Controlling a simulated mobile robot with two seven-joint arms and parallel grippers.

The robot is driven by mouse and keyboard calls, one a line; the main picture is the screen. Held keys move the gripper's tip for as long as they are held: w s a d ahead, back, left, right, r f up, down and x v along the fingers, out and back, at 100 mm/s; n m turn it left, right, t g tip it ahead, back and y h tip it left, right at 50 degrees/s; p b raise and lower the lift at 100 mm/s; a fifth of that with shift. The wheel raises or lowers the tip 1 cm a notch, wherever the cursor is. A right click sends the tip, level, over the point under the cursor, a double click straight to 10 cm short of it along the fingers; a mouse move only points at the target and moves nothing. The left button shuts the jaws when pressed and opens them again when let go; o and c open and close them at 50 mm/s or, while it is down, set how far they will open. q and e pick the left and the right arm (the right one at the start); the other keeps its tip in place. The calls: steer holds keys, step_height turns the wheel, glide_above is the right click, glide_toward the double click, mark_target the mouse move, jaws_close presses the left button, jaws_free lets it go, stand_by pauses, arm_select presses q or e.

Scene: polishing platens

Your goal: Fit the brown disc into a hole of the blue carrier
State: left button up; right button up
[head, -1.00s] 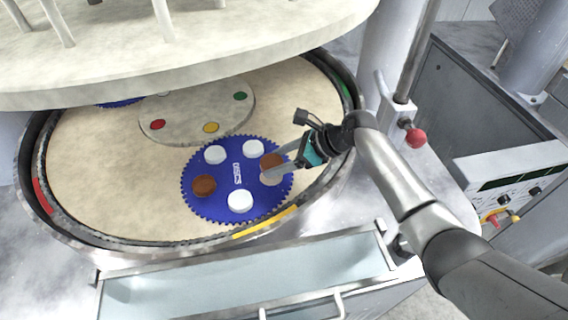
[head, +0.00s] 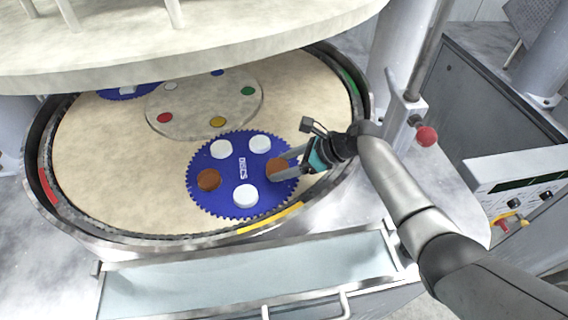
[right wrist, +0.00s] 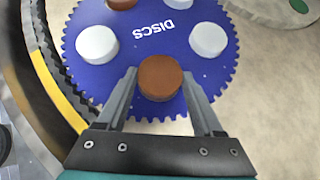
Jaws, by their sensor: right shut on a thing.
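The blue toothed carrier (head: 228,206), marked DISCS, lies on the beige platen. Several discs sit in it: white ones and a brown one (head: 209,180) at its left. My right gripper (head: 276,167) is over the carrier's right side, shut on another brown disc (right wrist: 160,78), one finger on each side of it. In the right wrist view this disc overlaps the carrier (right wrist: 136,57) close to its toothed edge. The hole under it is hidden, and I cannot tell whether the disc is above the carrier or in it. My left gripper is not in view.
A round plate (head: 190,120) with coloured dots lies mid-platen, with a second blue carrier (head: 128,93) behind it. The upper platen (head: 230,45) overhangs the back. A raised rim (head: 75,225) surrounds the platen, and a trough (head: 250,265) is in front. A red knob (head: 426,136) stands right.

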steer(key=shift+f, duration=0.35)
steer(key=o, duration=1.2)
steer(key=shift+c, duration=0.2)
steer(key=shift+o, duration=0.6)
steer(key=shift+s+f, duration=0.15)
steer(key=shift+d, duration=0.1)
